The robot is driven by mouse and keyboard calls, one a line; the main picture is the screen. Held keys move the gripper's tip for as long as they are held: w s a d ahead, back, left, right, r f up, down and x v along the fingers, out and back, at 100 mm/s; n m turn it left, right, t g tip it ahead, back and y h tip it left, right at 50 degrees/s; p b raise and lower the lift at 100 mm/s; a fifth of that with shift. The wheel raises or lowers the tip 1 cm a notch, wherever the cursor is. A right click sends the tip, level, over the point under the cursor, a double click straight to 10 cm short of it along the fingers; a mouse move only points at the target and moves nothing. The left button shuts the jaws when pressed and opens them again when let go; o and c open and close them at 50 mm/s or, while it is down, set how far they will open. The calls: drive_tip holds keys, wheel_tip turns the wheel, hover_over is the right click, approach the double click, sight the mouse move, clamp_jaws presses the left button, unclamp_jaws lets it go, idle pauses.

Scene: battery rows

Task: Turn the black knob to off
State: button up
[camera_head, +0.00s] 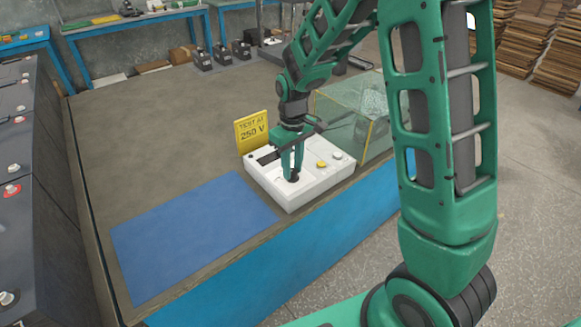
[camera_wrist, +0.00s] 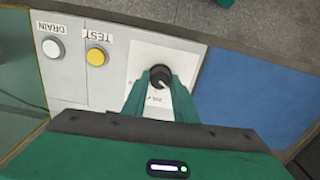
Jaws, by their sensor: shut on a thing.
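The black knob (camera_wrist: 160,76) sits on a white square plate of the white tester box (camera_head: 313,193), and a pale pointer line shows on its top. In the head view the knob (camera_head: 293,178) is mostly hidden by my gripper. My gripper (camera_head: 291,172) points down onto the box with its green fingers closed around the knob. In the wrist view the fingers of my gripper (camera_wrist: 160,84) stand on both sides of the knob. The label on the plate is partly covered, so I cannot read which setting the pointer marks.
The box also carries a yellow TEST button (camera_wrist: 96,56) and a white DRAIN button (camera_wrist: 53,48). A yellow sign (camera_head: 251,131) reading "TEST AT 250 V" stands behind it. A clear case (camera_head: 340,106) stands close on the right. A blue mat (camera_head: 190,235) lies bare on the left.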

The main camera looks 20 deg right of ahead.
sight(292, 171)
drive_tip(key=shift+w, duration=0.1)
idle(0.4)
drive_tip(key=o, duration=1.1)
drive_tip(key=shift+c, duration=0.2)
drive_tip(key=shift+r, duration=0.1)
wheel_tip(292, 171, up, 11)
drive_tip(key=shift+f, duration=0.2)
